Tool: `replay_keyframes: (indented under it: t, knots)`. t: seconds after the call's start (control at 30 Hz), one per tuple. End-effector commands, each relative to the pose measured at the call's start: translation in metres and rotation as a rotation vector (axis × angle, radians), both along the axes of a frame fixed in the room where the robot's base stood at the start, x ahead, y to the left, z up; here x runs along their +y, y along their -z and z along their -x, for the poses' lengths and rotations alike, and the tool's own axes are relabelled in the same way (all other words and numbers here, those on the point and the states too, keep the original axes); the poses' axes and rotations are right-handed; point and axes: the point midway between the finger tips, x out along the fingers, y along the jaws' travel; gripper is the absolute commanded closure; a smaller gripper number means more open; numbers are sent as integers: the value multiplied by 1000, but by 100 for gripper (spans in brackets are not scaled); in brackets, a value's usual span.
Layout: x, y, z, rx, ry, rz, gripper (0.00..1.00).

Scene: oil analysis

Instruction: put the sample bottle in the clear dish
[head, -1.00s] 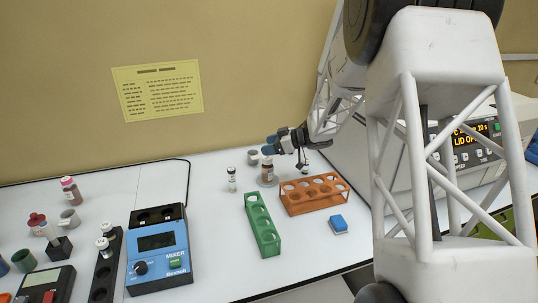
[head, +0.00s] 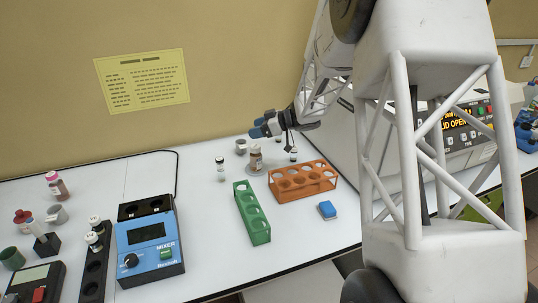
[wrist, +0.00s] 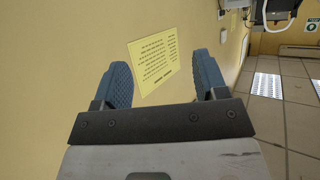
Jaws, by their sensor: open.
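The sample bottle appears to be the amber bottle (head: 256,157) with a pale label, upright near the back of the bench in the head view. A pale round rim at its foot looks like the clear dish (head: 247,172); the bottle appears to stand in it. My gripper (head: 259,128) is open and empty, above the bottle in the picture and apart from it. In the wrist view its two blue fingers (wrist: 164,82) are spread with nothing between them, facing the wall notice. The bottle and dish are not in the wrist view.
An orange rack (head: 303,181) and a green rack (head: 252,213) stand in front. A small vial (head: 220,169) and a grey cup (head: 241,147) are close by. A blue mixer (head: 150,245) stands left, a large machine (head: 450,135) right. A pink-capped bottle (head: 57,186) stands far left.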

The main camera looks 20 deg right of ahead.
Motion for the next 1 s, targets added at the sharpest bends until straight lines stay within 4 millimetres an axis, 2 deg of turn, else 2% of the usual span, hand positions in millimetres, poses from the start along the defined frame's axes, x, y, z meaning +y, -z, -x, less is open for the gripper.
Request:
replay_keyframes:
  t: [0.17,0.37,0.57,0.77,1.0]
  knots:
    - [5,-18,-1,-42,68,29,34]
    - [11,-56,3,-122,245,96,34]
    - [11,-100,24,-171,478,185,34]
    - [8,-132,66,-153,701,267,34]
    - [7,-147,139,-35,921,351,34]
